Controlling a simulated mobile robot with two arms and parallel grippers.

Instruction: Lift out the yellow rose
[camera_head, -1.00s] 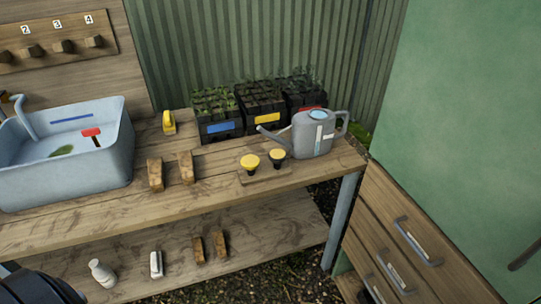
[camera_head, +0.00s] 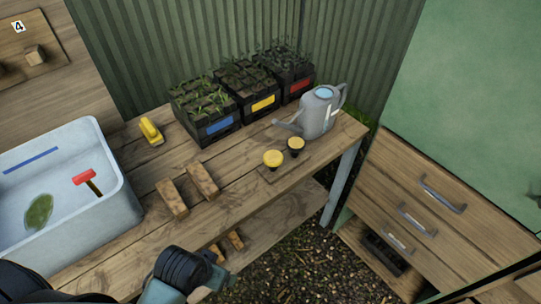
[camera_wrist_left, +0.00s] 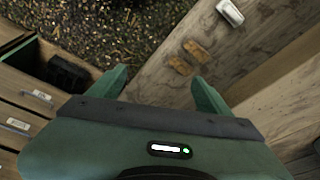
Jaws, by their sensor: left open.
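Two small round yellow-topped pieces with black lower parts stand on a thin wooden board (camera_head: 290,172) near the bench's front edge. In the left wrist view my left gripper (camera_wrist_left: 160,88) is open and empty, over the ground and lower shelf.
Three black plant crates with blue (camera_head: 220,126), yellow (camera_head: 263,104) and red (camera_head: 300,86) labels line the back. Two wooden blocks (camera_head: 171,198) (camera_head: 203,180) lie left of the board. A sink (camera_head: 110,205) is left, a drawer cabinet (camera_head: 400,200) right. Bench between is partly clear.

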